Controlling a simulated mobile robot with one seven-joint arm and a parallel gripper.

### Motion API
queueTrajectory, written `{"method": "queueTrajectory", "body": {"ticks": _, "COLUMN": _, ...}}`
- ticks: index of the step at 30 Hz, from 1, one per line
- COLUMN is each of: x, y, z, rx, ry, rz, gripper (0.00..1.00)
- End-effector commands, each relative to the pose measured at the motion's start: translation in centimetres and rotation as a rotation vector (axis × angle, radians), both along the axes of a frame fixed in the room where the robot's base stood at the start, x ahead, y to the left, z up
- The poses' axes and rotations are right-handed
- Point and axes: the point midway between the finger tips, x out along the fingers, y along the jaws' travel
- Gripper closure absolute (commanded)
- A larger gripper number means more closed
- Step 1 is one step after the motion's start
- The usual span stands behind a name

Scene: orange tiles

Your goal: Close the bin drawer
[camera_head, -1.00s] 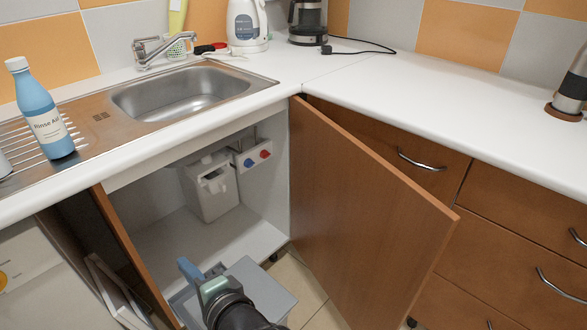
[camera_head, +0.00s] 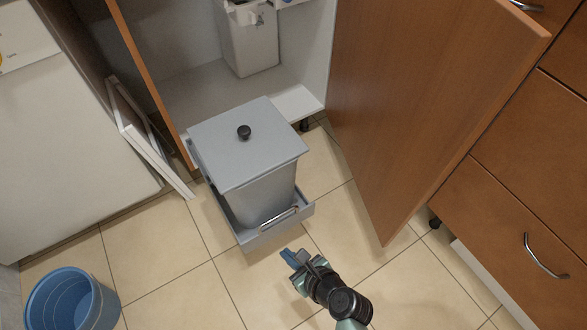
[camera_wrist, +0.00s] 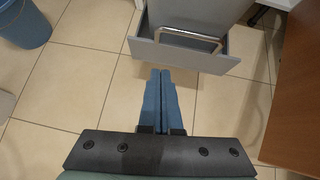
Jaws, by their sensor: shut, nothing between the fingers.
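The bin drawer (camera_head: 247,236) is a grey tray pulled out of the open cabinet under the sink. A grey bin with a flat lid and black knob (camera_head: 245,150) stands in it. The drawer has a metal handle (camera_head: 280,219) at its front, which also shows in the wrist view (camera_wrist: 188,37). My gripper (camera_head: 288,256) is in front of the drawer, below the handle in the picture. In the wrist view its blue fingers (camera_wrist: 159,76) are together and empty, apart from the drawer front.
The brown cabinet door (camera_head: 420,100) stands open to the right of the drawer. White panels (camera_head: 145,135) lean at the left. A blue bucket (camera_head: 72,303) stands on the floor at lower left. A white container (camera_head: 250,40) is inside the cabinet. Tiled floor before the drawer is clear.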

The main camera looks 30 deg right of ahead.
Motion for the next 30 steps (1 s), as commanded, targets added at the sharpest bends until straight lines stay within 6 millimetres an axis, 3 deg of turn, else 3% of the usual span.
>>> {"method": "queueTrajectory", "body": {"ticks": 1, "x": 1.0, "y": 0.2, "z": -1.5, "rx": -0.002, "ry": -0.001, "rz": 0.004, "gripper": 1.0}}
{"method": "queueTrajectory", "body": {"ticks": 8, "x": 4.5, "y": 0.7, "z": -4.3, "rx": -0.003, "ry": -0.001, "rz": 0.004, "gripper": 1.0}}
{"method": "queueTrajectory", "body": {"ticks": 16, "x": 7.7, "y": 1.2, "z": -3.3, "rx": -0.004, "ry": -0.002, "rz": 0.002, "gripper": 1.0}}
{"method": "queueTrajectory", "body": {"ticks": 30, "x": 8.2, "y": 1.3, "z": -3.0, "rx": -0.004, "ry": -0.001, "rz": 0.002, "gripper": 1.0}}
